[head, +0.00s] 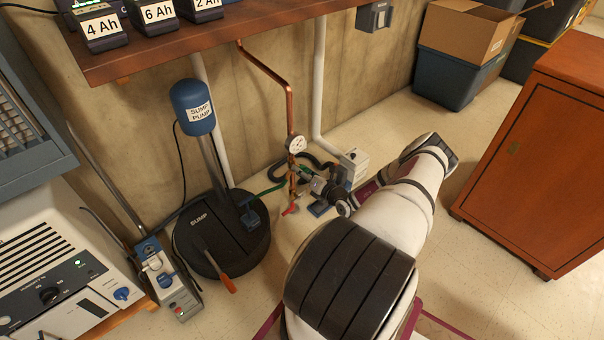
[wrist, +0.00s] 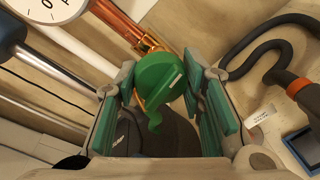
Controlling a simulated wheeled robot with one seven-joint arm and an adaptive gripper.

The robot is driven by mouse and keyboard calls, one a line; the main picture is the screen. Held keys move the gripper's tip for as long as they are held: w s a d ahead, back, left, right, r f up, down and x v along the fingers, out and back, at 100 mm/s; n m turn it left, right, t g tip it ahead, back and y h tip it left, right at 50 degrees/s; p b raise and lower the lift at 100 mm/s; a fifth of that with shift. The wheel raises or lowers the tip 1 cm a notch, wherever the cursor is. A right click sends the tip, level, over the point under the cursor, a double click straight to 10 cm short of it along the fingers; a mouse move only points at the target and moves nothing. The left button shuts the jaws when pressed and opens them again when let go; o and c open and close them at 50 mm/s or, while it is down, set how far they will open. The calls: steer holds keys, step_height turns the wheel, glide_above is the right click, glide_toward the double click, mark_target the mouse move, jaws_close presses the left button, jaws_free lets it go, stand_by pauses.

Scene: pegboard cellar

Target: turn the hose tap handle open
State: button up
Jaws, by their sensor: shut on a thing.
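The hose tap handle is a green lever (wrist: 160,78) with a rounded head, a pale mark and a narrow curved tail. It sits in front of a copper pipe (wrist: 118,22) in the wrist view. My gripper (wrist: 162,85) has its green-padded fingers on either side of the handle and is shut on it. In the head view my gripper (head: 304,183) reaches the foot of the copper pipe (head: 289,100), below a round gauge (head: 296,143). The tap is largely hidden there by the gripper.
A black sump lid (head: 222,240) with a blue-topped pump (head: 192,107) stands left of the pipe. A dark hose (wrist: 245,50) curves at right in the wrist view. A wooden shelf (head: 190,42) overhangs, and a wooden cabinet (head: 545,150) stands right.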

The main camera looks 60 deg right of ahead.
steer(key=shift+m+b, duration=0.3)
steer(key=shift+m, duration=0.6)
steer(key=o, duration=1.1)
steer(key=shift+o, duration=0.2)
steer(key=shift+s, duration=0.15)
steer(key=v, duration=1.1)
steer(key=shift+s, duration=0.35)
